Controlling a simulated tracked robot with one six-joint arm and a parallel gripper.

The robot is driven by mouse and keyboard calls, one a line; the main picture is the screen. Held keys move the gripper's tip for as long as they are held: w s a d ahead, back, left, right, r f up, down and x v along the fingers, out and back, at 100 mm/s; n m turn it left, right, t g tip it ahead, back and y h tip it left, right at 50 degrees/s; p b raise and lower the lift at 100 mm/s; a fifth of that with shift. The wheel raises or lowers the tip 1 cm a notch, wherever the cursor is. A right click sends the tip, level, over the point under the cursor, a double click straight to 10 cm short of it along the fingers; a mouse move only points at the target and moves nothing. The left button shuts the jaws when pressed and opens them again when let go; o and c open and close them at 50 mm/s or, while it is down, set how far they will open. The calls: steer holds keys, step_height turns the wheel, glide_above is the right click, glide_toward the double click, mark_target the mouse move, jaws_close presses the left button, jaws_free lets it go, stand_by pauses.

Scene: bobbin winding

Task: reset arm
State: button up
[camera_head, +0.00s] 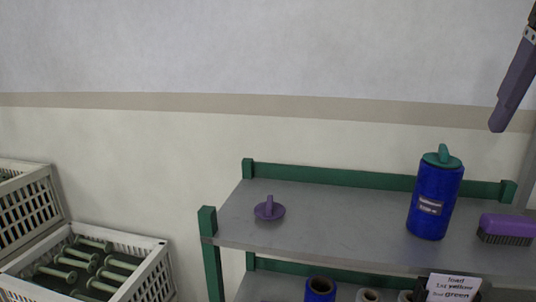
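My gripper (513,90) shows only in part at the upper right edge of the head view. A dark purple finger-like piece hangs down from a grey metal part, over the right side of the shelf unit. It is in the air, with no object seen against it. The rest of the gripper and most of the arm are out of frame, so its opening cannot be judged.
A grey shelf (340,222) with green rails holds a purple knobbed disc (269,208), a blue cylinder with teal lid (435,200) and a purple brush (505,229). Spools and a handwritten card (453,289) are below. Crates (155,270) with green bobbins stand left.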

steer(key=w+a+f+n, duration=0.2)
steer(key=a+f+n, duration=0.2)
steer(key=f+n, duration=0.3)
steer(key=w+a+f+n+y, duration=0.1)
steer(key=w+a+f+n, duration=0.15)
steer(key=f+n, duration=0.5)
steer(key=w+a+f+n, duration=0.1)
steer(key=a+f+n, duration=0.3)
steer(key=f+n, duration=0.3)
steer(key=s+a+f+n, duration=0.1)
steer(key=a+f+n, duration=0.2)
steer(key=f+n, duration=0.3)
steer(key=s+a+f+n, duration=0.2)
steer(key=a+f+n, duration=0.1)
steer(key=f+n, duration=0.3)
steer(key=s+a+f+n+y, duration=0.1)
steer(key=a+f+n, duration=0.2)
steer(key=f+n, duration=0.3)
steer(key=shift+s+a+f+t, duration=0.15)
steer(key=shift+a+f+t, duration=0.2)
steer(key=shift+f, duration=0.6)
steer(key=shift+d, duration=0.1)
